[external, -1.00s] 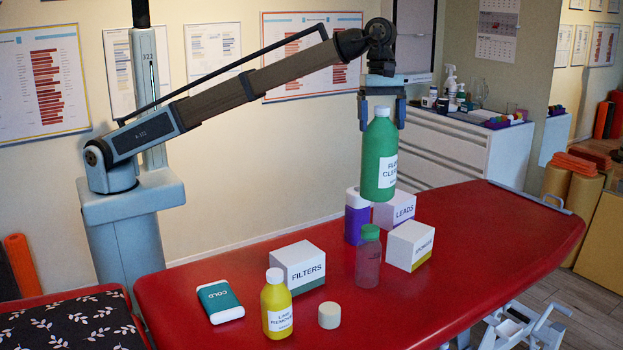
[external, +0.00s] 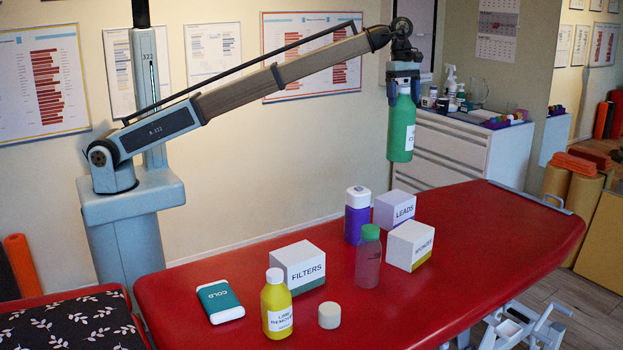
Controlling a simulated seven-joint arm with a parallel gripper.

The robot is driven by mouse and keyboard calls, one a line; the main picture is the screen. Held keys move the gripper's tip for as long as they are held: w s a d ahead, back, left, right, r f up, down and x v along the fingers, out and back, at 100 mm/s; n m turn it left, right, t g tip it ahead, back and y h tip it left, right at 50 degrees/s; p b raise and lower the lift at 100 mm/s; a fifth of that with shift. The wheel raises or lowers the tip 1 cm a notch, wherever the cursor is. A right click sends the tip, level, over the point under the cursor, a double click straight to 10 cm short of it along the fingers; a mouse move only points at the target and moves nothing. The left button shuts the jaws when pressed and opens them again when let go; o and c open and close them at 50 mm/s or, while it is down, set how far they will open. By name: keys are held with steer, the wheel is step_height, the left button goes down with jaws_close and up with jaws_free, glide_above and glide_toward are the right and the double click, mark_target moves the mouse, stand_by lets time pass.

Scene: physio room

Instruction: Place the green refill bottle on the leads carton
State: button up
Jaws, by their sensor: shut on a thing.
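My gripper (external: 404,88) is shut on the green refill bottle (external: 401,138), a green bottle with a white label. It holds the bottle upright in the air, above the leads carton and apart from it. The leads carton (external: 403,212), a white and purple box marked LEADS, stands on the red table (external: 500,235). Its lower right part is hidden behind another carton. Its top shows and looks bare.
A carton with an olive base (external: 408,246) stands in front of the leads carton. A purple bottle (external: 357,222) and a clear green-capped bottle (external: 368,262) stand to its left. The filters carton (external: 300,268), yellow bottle (external: 276,300) and cold pack (external: 220,301) are further left.

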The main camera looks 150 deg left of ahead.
steer(key=s+a, duration=0.3)
step_height(320, 180, down, 15)
steer(key=shift+s, duration=0.15)
stand_by(1.2)
steer(key=o, duration=1.8)
steer(key=shift+f, duration=0.1)
steer(key=r, duration=0.4)
steer(key=s+r, duration=0.1)
steer(key=r, duration=0.7)
steer(key=shift+s, duration=0.4)
